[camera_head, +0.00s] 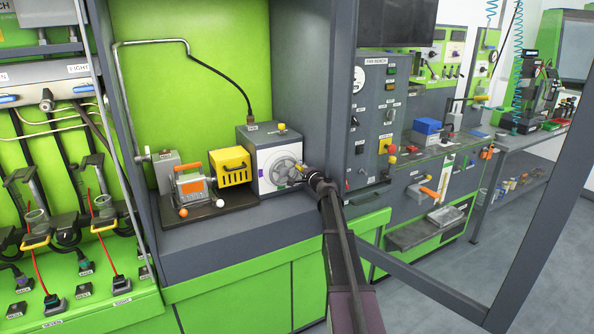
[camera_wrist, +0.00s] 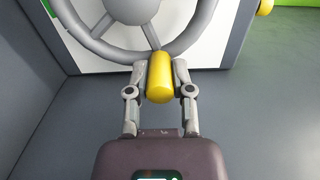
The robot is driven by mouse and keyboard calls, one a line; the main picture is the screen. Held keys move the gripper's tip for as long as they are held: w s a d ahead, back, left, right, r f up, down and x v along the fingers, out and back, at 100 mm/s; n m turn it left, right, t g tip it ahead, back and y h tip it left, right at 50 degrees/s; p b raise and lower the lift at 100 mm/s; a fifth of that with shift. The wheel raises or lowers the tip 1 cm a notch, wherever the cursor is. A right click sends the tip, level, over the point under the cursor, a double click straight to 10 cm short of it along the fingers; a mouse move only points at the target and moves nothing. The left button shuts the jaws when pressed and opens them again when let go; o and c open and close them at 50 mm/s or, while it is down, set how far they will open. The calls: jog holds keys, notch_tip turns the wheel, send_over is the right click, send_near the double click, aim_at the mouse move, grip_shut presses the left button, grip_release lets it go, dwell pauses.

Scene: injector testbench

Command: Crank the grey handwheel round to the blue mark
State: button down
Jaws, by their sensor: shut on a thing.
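The grey handwheel (camera_head: 281,168) is on the white front plate of a grey box (camera_head: 252,150) on the bench. In the wrist view the lower part of the wheel (camera_wrist: 105,45) shows, with its spokes and hub. A yellow crank knob (camera_wrist: 160,78) stands out from the wheel's rim at the bottom of that view. My gripper (camera_wrist: 160,82) is shut on this knob, one finger on each side. In the head view my gripper (camera_head: 304,170) is at the wheel's right side. A purple mark (camera_head: 259,180) shows on the plate's lower left. I cannot make out a blue mark.
A yellow slotted box (camera_head: 231,166) and a grey device with an orange handle (camera_head: 192,185) stand left of the wheel's box. A white ball (camera_head: 220,203) and an orange ball (camera_head: 183,213) are at their front. A grey cabinet post is close on the right.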

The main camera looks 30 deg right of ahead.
jog(key=shift+d+f+m+b, duration=0.1)
jog(key=shift+f+m+b, duration=0.3)
jog(key=shift+m, duration=0.5)
jog(key=shift+d+f+m+b, duration=0.1)
jog(key=shift+f+m+b, duration=0.3)
jog(key=shift+m, duration=0.5)
jog(key=shift+f, duration=0.1)
jog(key=c, duration=0.5)
grip_release()
